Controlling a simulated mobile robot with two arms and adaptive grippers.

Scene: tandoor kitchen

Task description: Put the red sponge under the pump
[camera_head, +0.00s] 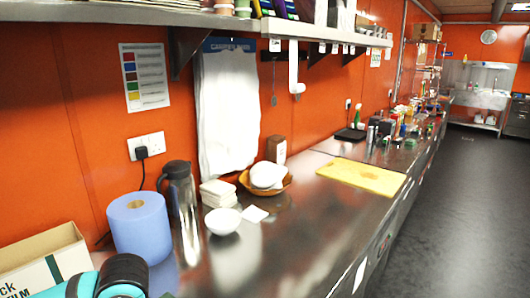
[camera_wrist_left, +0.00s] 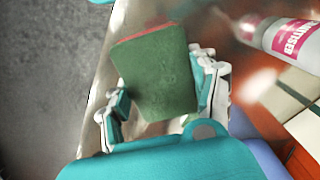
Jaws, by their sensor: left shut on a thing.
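The sponge (camera_wrist_left: 158,70) shows a dark green face and a red edge in the left wrist view. My left gripper (camera_wrist_left: 162,92) is shut on it, with one finger on each side. A clear bottle with a pink label reading sanitiser (camera_wrist_left: 288,38) lies across the upper right of that view, apart from the sponge. In the head view only teal parts of my arm show at the lower left; the sponge is not seen there. My right gripper is in neither view.
On the steel counter (camera_head: 290,245) stand a blue paper roll (camera_head: 140,230), a dark-topped flask (camera_head: 184,210), a white bowl (camera_head: 222,221) and a basket (camera_head: 283,184). A cardboard box (camera_head: 45,262) is at the left. A yellow board (camera_head: 362,176) lies farther back. The front counter is clear.

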